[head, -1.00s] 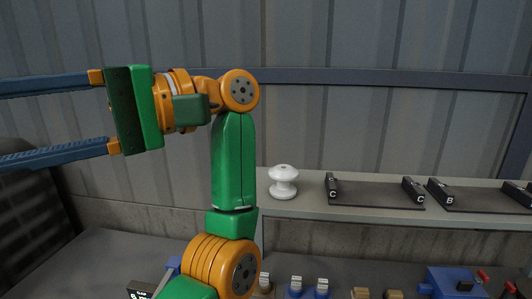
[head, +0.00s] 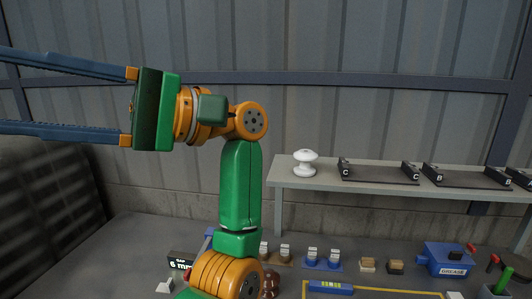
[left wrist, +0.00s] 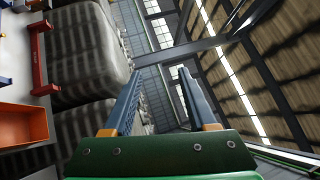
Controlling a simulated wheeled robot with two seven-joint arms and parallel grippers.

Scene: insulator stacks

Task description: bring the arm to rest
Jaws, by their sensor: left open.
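My left arm rises from the bottom of the head view, bent at the elbow, with its gripper (head: 60,98) pointing left. The two blue fingers are spread wide with nothing between them, and their tips run to or past the left picture edge. In the left wrist view the same gripper (left wrist: 158,78) is open and empty, its fingers pointing up toward the hall roof. My right gripper is not in view.
A grey shelf (head: 310,183) holds a white insulator (head: 304,163) and dark labelled holders (head: 380,172). Below are a blue GREASE box (head: 447,259), small blocks and a yellow-edged mat. A dark draped mass (head: 45,205) stands left. An orange bin (left wrist: 22,125) shows in the wrist view.

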